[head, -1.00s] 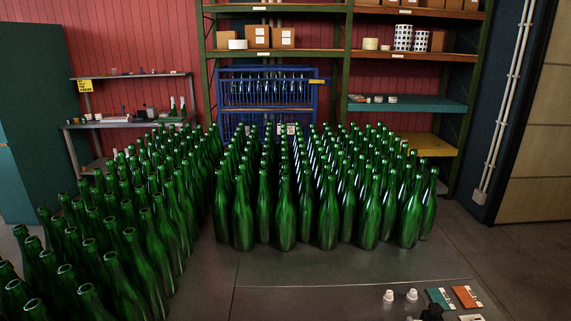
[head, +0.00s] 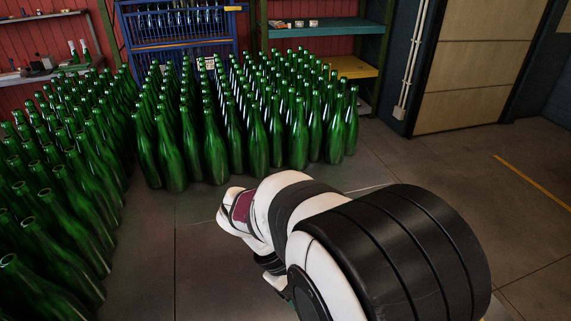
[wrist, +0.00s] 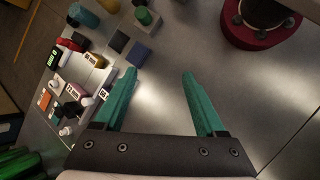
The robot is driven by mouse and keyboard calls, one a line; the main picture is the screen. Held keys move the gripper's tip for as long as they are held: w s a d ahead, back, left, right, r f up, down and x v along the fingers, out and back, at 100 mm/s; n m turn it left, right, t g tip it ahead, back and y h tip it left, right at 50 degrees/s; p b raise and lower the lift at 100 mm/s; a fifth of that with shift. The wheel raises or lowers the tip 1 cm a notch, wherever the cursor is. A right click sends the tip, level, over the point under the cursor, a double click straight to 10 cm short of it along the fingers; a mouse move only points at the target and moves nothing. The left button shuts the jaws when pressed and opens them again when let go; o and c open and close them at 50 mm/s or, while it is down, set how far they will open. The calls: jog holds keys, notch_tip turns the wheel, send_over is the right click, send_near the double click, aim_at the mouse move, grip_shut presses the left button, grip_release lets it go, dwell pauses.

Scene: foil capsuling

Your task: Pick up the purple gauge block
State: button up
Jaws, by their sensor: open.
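My gripper (wrist: 160,74) shows in the wrist view with its two green fingers spread wide and nothing between them. A small dark blue-violet block (wrist: 137,53) lies on the grey surface just beyond the left fingertip and best fits the purple gauge block, though its colour is hard to tell. It appears apart from the finger. A darker block (wrist: 118,41) lies beside it, up and to the left. In the head view my arm covers the lower middle and right, and neither the block nor the fingers can be made out there.
Small items, including a yellow-labelled piece (wrist: 95,60), crowd the left. A red round base (wrist: 262,24) stands at upper right. The surface between and right of the fingers is clear. Green bottles (head: 255,120) fill the head view's back.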

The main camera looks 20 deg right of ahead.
jog(key=w+d+f+n+t+h, duration=0.1)
jog(key=w+f+n+t+h, duration=0.45)
jog(key=w+f+n, duration=0.7)
jog(key=shift+g+h, duration=0.95)
jog(key=w+x, duration=0.1)
jog(key=x, duration=0.4)
jog(key=w+x, duration=0.1)
jog(key=x, duration=0.9)
jog(key=shift+w+r, duration=0.1)
jog(key=shift+w, duration=0.3)
grip_shut()
